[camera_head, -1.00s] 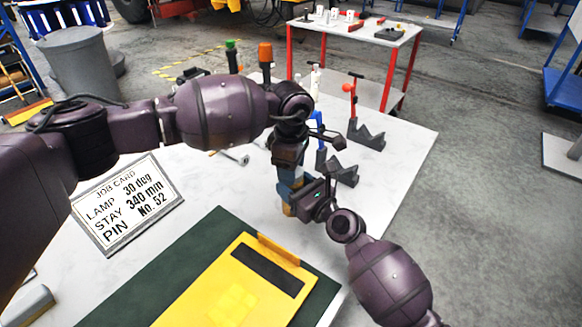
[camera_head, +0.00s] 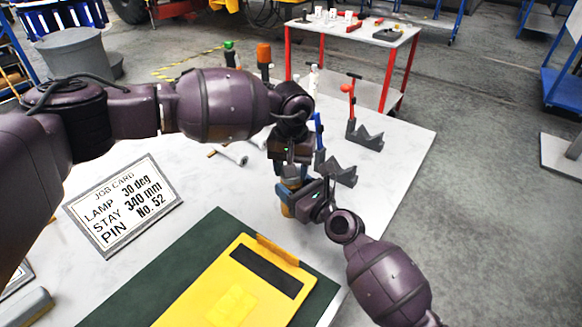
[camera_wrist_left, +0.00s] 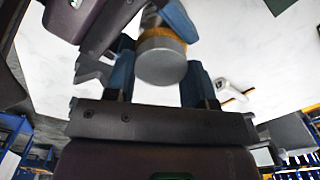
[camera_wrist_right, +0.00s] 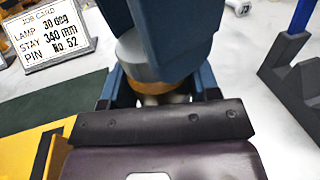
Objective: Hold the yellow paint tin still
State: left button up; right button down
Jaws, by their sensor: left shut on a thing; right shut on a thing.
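The yellow paint tin (camera_head: 286,210) is mostly hidden between my two grippers in the head view, above the table's right part. In the left wrist view the tin (camera_wrist_left: 162,60) shows a grey round end and a yellow-orange band, between the blue fingers of my left gripper (camera_wrist_left: 160,85). In the right wrist view the tin (camera_wrist_right: 143,58) stands between the fingers of my right gripper (camera_wrist_right: 158,90), partly covered by a blue left finger. My left gripper (camera_head: 292,178) comes from above and my right gripper (camera_head: 292,202) from the front right. Both are shut on the tin.
A yellow clipboard (camera_head: 212,310) lies on a green mat (camera_head: 190,252) in front. A job card (camera_head: 124,205) stands at left. Grey V-shaped blocks (camera_head: 340,173) and upright coloured tools (camera_head: 264,60) stand behind. The table's right side (camera_head: 395,165) is clear.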

pick_arm(q)
jog(key=m, duration=0.6)
jog(key=shift+s+d, duration=0.1)
jog(key=o, duration=0.9)
jog(key=shift+r, duration=2.3)
jog(key=shift+c, duration=0.3)
